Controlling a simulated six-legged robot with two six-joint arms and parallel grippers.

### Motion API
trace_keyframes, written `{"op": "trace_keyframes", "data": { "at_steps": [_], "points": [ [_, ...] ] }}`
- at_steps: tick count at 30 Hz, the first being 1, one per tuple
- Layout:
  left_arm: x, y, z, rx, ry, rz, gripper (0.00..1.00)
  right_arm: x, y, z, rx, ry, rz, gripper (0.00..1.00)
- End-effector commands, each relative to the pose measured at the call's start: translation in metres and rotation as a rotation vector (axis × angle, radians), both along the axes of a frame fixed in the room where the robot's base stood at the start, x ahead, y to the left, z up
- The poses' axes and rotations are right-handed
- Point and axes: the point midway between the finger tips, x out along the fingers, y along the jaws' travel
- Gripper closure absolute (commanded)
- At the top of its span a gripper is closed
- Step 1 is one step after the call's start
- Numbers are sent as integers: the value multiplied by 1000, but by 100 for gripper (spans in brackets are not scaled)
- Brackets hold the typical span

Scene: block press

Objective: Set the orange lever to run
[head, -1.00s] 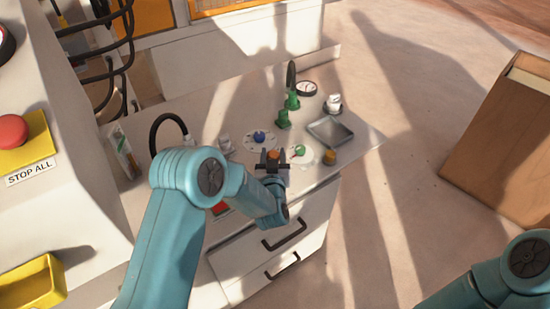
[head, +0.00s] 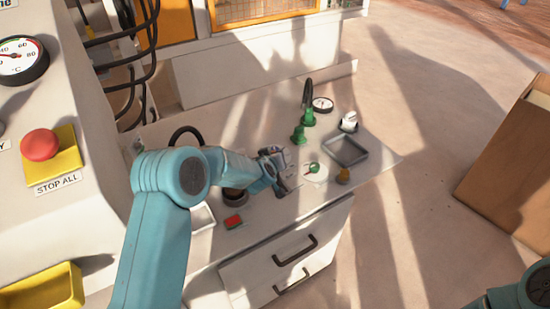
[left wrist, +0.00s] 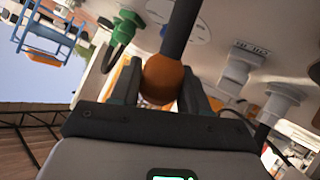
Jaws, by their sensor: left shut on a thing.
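The orange lever shows in the left wrist view as an orange ball knob (left wrist: 161,80) on a dark rod. My left gripper (left wrist: 159,92) is shut on this knob, with one finger on each side of it. In the head view my left gripper (head: 284,168) is over the middle of the white bench top, and the arm and jaws hide the orange knob. The lever's base and any run marking cannot be made out. My right gripper is out of view; only part of my right arm shows at the lower right.
A red piece (head: 233,221) lies nearer. A red stop button (head: 40,145) is at the left.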

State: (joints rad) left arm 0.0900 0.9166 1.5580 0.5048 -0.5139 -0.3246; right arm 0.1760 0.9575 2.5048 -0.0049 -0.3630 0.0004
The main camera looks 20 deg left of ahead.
Motion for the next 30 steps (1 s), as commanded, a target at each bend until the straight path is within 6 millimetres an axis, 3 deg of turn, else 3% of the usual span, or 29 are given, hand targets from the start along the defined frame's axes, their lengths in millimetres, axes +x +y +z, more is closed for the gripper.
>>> {"op": "trace_keyframes", "data": {
  "at_steps": [17,18,19,20,30],
  "points": [
    [4,5,5,9,-18,7,100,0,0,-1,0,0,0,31],
    [4,5,5,9,-17,8,46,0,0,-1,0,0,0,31],
    [4,5,5,8,-17,9,36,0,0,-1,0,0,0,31],
    [4,5,4,7,-16,8,32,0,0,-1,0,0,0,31],
    [0,2,3,4,-9,3,32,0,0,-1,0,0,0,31]
  ]
}}
